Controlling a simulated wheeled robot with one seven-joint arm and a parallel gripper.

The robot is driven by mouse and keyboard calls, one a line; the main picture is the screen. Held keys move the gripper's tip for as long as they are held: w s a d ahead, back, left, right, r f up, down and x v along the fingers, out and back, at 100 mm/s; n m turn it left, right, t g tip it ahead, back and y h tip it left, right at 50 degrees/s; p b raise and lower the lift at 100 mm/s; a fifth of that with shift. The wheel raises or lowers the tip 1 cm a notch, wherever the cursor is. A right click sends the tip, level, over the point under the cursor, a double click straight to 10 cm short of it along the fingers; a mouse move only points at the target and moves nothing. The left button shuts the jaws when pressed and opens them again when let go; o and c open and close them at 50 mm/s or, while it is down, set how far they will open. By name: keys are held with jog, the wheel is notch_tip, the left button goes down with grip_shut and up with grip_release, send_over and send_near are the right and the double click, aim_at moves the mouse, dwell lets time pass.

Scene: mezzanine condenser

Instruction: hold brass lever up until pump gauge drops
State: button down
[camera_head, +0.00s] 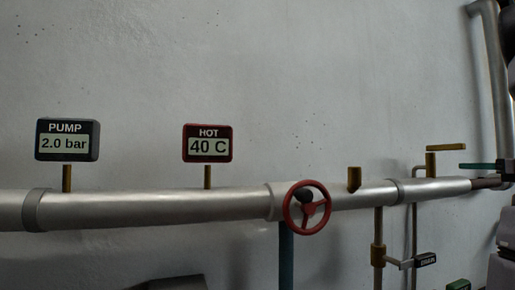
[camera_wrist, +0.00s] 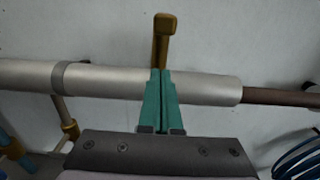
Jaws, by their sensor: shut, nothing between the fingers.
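The pump gauge (camera_head: 67,140) is at the left of the head view and reads 2.0 bar. The brass lever (camera_head: 446,148) is on top of the pipe at the right, its arm lying level and pointing right from a short upright stem. In the wrist view the lever (camera_wrist: 165,26) is seen nearly end-on, straight beyond the fingertips. My gripper (camera_head: 463,166) has green fingers, pressed together and empty, just below the lever's arm. In the wrist view the gripper (camera_wrist: 160,73) overlaps the pipe. I cannot tell whether it touches the lever.
A silver pipe (camera_head: 150,210) runs along the wall. It carries a hot gauge (camera_head: 208,143) reading 40 C, a red handwheel (camera_head: 307,207) and a brass stub (camera_head: 354,178). A drain handle (camera_head: 425,260) sits below. Blue hose (camera_wrist: 300,155) coils at lower right.

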jog(key=shift+v, duration=2.55)
jog(key=a+f+n+g+y, duration=0.15)
jog(key=a+n+g, duration=0.3)
jog(key=a, duration=0.75)
jog(key=a+f+n+g, duration=0.35)
jog(key=a+n, duration=0.25)
jog(key=a, duration=0.6)
jog(key=s+a+f+n+h, duration=0.2)
jog(key=s+a+n+h, duration=0.1)
jog(key=s+a+n, duration=0.3)
jog(key=s+a+f+n+g+h, duration=0.1)
jog(key=s+a+n+h, duration=0.2)
jog(key=s+a+n, duration=0.3)
jog(key=s+n, duration=0.2)
jog(key=n, duration=0.3)
jog(key=shift+f, duration=0.4)
jog(key=shift+s+a+g, duration=0.15)
jog(key=shift+a+g, duration=0.1)
jog(key=shift+g, duration=0.05)
